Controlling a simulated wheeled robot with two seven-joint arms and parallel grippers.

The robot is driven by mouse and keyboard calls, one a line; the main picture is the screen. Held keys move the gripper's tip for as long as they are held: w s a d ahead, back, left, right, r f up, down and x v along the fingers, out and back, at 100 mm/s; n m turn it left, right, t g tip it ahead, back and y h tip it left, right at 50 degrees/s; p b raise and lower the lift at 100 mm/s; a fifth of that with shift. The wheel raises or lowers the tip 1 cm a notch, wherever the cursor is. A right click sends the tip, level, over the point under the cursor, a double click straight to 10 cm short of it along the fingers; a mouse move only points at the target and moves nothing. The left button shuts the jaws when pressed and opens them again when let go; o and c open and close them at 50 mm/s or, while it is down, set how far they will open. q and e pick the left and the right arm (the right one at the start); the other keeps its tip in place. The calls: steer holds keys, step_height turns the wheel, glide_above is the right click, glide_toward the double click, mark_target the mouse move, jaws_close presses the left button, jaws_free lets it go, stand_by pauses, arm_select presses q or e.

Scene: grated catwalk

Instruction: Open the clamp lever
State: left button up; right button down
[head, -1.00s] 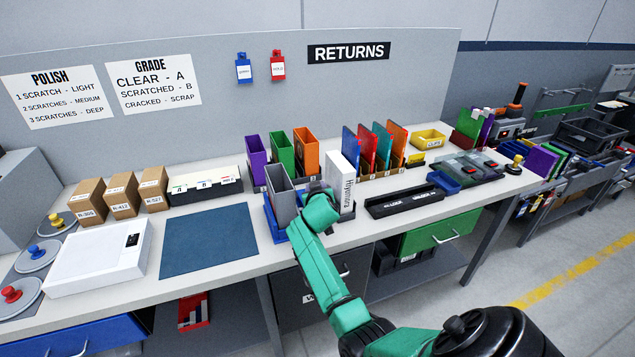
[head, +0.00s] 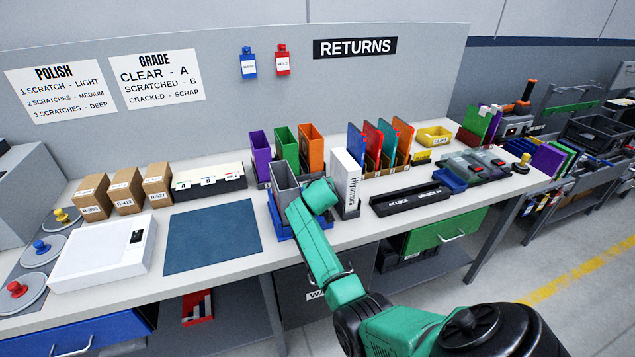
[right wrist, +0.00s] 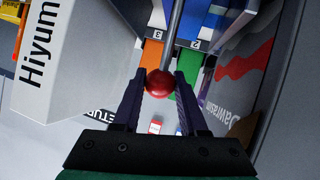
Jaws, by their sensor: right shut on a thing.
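A round red knob (right wrist: 158,84) tops a grey metal rod (right wrist: 172,35), the lever, in the right wrist view. My right gripper (right wrist: 163,78) is shut on the red knob, with one dark finger on each side. The rod runs from the knob to the top edge of that view. In the head view my green right arm reaches the bench beside a white box (head: 345,185) and a grey upright bin (head: 285,185). The arm hides the knob and fingers there, and the clamp body cannot be made out. My left gripper is not in view.
The white box stands close beside the gripper, also in the right wrist view (right wrist: 85,85). A blue tray (head: 277,229) lies under the grey bin. A black long case (head: 410,200) is to the right. A blue mat (head: 212,238) lies clear to the left.

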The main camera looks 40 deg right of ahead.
steer(key=shift+c, duration=2.3)
jaws_free()
steer(key=shift+f, duration=0.15)
steer(key=shift+w, duration=0.15)
steer(key=b+v, duration=0.1)
steer(key=v, duration=1.3)
steer(key=shift+s, duration=0.2)
steer(key=shift+a, duration=0.15)
